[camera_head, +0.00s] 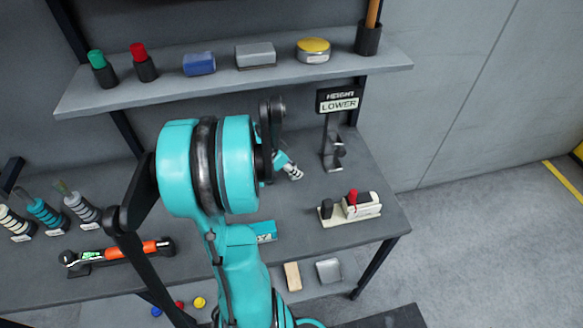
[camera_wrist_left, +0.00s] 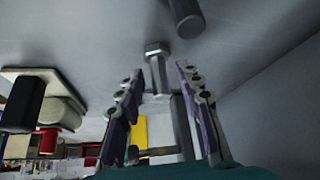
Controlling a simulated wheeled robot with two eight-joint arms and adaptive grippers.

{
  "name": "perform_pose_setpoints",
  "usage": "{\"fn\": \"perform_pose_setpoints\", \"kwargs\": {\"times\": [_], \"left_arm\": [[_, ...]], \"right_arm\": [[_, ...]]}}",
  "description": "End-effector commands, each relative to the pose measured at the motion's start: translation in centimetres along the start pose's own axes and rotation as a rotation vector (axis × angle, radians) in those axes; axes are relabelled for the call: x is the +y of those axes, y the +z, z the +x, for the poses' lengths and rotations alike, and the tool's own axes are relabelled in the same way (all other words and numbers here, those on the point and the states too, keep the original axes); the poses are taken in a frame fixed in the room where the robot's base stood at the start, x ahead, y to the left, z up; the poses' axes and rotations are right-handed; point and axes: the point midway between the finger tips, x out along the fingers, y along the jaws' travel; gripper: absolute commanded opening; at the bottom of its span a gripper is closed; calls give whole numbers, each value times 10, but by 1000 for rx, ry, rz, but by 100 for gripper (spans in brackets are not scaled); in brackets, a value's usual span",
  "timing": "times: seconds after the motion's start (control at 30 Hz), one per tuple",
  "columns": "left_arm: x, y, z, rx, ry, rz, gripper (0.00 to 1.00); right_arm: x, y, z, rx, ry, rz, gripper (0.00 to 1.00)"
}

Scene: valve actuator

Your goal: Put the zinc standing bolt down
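In the left wrist view a grey metal bolt (camera_wrist_left: 157,66) with a hexagonal head shows between the fingers of my left gripper (camera_wrist_left: 158,82). The two fingers are spread wide, with a visible gap on each side of the bolt. I cannot tell whether the bolt's far end touches a surface. In the head view my teal left arm covers the middle of the bench, and most of the gripper is hidden behind it. Only a small pale, dark-striped piece (camera_head: 291,170) shows there; I cannot tell what it is. My right gripper is not in view.
A cream fixture with a red knob (camera_head: 355,206) stands at the bench's right end; it also shows in the left wrist view (camera_wrist_left: 48,112). A stand with a "LOWER" sign (camera_head: 337,103) is behind it. A shelf (camera_head: 110,95) with several items runs above the bench (camera_head: 385,238).

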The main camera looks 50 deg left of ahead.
Motion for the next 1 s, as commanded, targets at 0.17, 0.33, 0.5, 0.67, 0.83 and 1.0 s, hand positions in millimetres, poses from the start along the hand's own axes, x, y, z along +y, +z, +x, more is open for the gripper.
{"fn": "perform_pose_setpoints", "kwargs": {"times": [0.17,0.33,0.5,0.67,0.83,1.0], "left_arm": [[0,-2,-30,0,-2,-3,36],[0,-2,-70,0,-1,-4,36],[0,-2,-102,0,-1,-3,36],[0,-1,-118,0,-1,-2,36],[0,-1,-122,0,0,0,36],[18,-13,-117,-15,5,-2,36]], "right_arm": [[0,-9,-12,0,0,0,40],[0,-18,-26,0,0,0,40],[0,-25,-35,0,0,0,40],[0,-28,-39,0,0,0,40],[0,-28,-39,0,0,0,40],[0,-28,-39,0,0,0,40]]}}
